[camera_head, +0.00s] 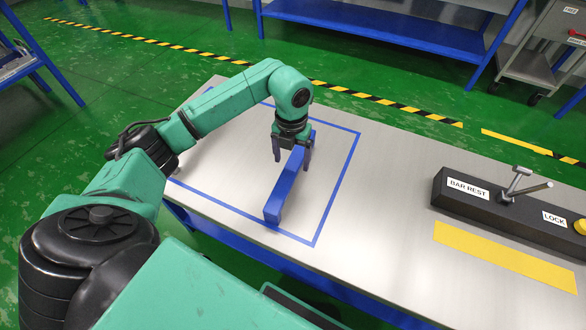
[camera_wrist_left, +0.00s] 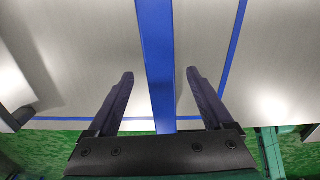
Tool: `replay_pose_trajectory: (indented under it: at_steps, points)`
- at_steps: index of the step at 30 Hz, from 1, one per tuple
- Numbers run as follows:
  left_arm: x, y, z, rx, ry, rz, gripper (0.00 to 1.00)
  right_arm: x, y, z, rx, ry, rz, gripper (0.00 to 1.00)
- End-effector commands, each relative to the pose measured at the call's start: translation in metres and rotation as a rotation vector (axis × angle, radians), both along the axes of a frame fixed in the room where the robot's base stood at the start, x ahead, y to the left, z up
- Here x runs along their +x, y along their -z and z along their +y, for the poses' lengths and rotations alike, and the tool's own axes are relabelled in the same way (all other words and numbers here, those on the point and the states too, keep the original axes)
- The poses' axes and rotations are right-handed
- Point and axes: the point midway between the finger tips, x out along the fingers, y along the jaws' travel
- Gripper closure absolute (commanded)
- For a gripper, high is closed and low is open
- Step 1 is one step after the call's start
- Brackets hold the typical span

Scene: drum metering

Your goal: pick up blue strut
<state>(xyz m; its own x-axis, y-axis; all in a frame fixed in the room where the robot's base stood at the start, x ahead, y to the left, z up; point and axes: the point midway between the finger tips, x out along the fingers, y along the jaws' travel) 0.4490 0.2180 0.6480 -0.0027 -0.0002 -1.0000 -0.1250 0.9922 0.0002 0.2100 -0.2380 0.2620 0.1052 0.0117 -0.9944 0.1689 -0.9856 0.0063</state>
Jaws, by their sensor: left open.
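The blue strut (camera_head: 286,188) is a long bar on the table, inside the blue taped rectangle, in the head view. In the left wrist view the strut (camera_wrist_left: 158,60) runs from the top edge down between the two fingers. My left gripper (camera_head: 293,158) is open, pointing down over the far part of the strut, with one finger on each side. In the left wrist view the left gripper (camera_wrist_left: 160,85) shows a gap on both sides of the strut. The strut's far end is partly hidden by the gripper. My right gripper is not in view.
A black block labelled BAR REST and LOCK (camera_head: 505,207) stands at the table's right, with a metal lever and a yellow knob. A yellow strip (camera_head: 505,256) lies in front of it. The grey tabletop (camera_head: 385,190) between tape and block is clear.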

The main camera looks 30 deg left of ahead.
Motion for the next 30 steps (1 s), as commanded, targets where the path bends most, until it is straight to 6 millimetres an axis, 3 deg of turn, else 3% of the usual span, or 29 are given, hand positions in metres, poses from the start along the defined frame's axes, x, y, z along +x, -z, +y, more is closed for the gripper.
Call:
replay_pose_trajectory:
  at_steps: [8, 14, 15, 17, 21, 22, 30]
  points:
    - [0.003, 0.048, 0.0, -0.001, 0.0, 0.003, 0.15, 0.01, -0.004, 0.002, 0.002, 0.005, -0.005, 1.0]
    - [0.003, 0.051, 0.0, 0.0, 0.0, -0.001, 0.15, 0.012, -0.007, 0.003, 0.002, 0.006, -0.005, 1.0]
    - [0.003, 0.051, 0.0, 0.0, 0.0, -0.001, 0.19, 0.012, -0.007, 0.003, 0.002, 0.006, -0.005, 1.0]
    - [0.003, 0.051, 0.0, 0.0, 0.0, -0.001, 0.42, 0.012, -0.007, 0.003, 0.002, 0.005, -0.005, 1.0]
    - [0.003, 0.051, 0.0, 0.0, 0.0, -0.001, 0.95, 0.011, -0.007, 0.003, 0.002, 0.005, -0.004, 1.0]
    - [0.003, 0.051, 0.0, 0.0, 0.0, -0.001, 1.0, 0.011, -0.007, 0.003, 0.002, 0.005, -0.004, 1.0]
    - [0.004, 0.05, 0.0, -0.001, 0.0, -0.002, 1.0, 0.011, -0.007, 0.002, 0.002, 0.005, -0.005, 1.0]
